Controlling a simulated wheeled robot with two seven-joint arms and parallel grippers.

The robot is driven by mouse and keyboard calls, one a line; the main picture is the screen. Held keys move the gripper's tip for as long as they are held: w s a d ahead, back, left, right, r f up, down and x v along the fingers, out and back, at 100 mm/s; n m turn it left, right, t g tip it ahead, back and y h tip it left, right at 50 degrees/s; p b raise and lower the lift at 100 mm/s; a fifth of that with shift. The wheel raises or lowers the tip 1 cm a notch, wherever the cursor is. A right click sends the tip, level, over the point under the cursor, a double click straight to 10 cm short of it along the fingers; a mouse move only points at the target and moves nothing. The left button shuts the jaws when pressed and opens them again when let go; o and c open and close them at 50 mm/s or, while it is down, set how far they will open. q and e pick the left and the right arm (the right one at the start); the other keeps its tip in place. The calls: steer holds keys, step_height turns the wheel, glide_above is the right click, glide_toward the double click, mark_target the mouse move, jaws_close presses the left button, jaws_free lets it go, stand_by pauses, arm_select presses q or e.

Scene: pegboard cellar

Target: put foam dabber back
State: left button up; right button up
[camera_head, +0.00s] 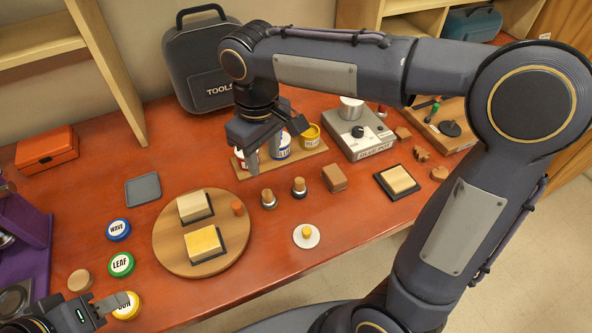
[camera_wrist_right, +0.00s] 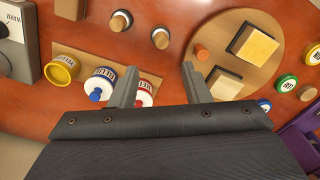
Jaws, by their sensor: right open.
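My right gripper (camera_head: 272,150) is open and empty above the rack's red end. My left gripper (camera_head: 112,305) is at the lower left, its opening unclear.
A round board (camera_head: 165,245) carries two blocks on dark bases and an orange cylinder. Labelled round lids (camera_head: 121,264) lie left of it. A grey machine (camera_head: 360,145), a stamp pad (camera_head: 398,180) and a toolbox (camera_head: 200,65) stand around. The front middle table is fairly clear.

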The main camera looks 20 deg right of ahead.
steer(key=s+d+f+m+t+y, duration=0.2)
steer(key=s+d+m, duration=0.1)
steer(key=s, duration=0.5)
steer(key=s+d+f+m+t+y, duration=0.1)
steer(key=s+d+f+m+t, duration=0.1)
steer(key=s+d, duration=0.4)
steer(key=s+m+t, duration=0.1)
steer(key=s+m, duration=0.1)
steer(key=shift+f+m+t+y, duration=0.2)
steer(key=shift+m+t+y, duration=0.1)
steer(key=shift+y, duration=0.1)
